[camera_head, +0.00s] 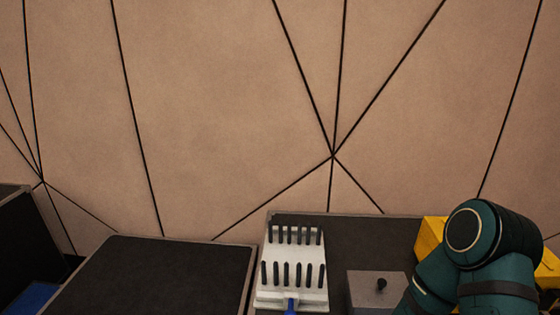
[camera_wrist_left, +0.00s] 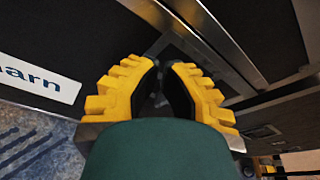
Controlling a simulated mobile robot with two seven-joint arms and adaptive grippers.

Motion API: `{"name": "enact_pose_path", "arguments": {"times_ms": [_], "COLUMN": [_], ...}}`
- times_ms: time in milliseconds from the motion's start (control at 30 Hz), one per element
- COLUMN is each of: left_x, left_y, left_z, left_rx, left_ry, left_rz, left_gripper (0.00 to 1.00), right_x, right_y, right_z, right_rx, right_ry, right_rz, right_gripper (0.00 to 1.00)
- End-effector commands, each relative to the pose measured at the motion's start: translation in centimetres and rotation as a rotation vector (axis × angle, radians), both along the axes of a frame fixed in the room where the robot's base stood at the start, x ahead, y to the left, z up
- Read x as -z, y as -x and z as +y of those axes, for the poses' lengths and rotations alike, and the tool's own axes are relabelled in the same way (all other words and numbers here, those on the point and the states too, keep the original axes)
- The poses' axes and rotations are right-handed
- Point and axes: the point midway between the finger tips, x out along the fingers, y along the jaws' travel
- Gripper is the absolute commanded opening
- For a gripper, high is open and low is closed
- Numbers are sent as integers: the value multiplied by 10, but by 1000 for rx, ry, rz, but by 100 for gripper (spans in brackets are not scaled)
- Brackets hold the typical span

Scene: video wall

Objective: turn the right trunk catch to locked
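The right trunk catch cannot be made out for certain in either view. In the left wrist view a dark trunk with metal edging (camera_wrist_left: 222,45) fills the upper part. A small dark plate (camera_wrist_left: 262,132) sits on its panel at the right; I cannot tell whether it is a catch. My left gripper (camera_wrist_left: 163,62) has yellow fingers with black pads, pointing at the trunk near the metal edging. Its tips are close together with a narrow dark gap, and whether anything is between them is unclear. My right gripper is not in view; only my teal right arm shows in the head view.
In the head view a dark-topped case (camera_head: 155,275) stands at lower left. A white rack with black pegs (camera_head: 292,262), a grey box with a knob (camera_head: 376,292) and a yellow object (camera_head: 430,238) stand to its right. A panelled tan wall (camera_head: 220,100) rises behind.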

Motion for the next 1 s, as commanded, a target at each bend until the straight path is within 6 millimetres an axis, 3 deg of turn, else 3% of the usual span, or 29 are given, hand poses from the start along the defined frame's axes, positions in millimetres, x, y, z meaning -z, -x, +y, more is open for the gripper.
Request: {"name": "enact_pose_path", "arguments": {"times_ms": [1000], "left_x": [6], "left_y": [1], "left_z": [-8], "left_rx": [2], "left_ry": [0], "left_rz": [1], "left_gripper": [0], "right_x": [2], "right_y": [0], "right_z": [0], "right_rx": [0], "right_ry": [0], "right_rz": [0], "right_gripper": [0]}}
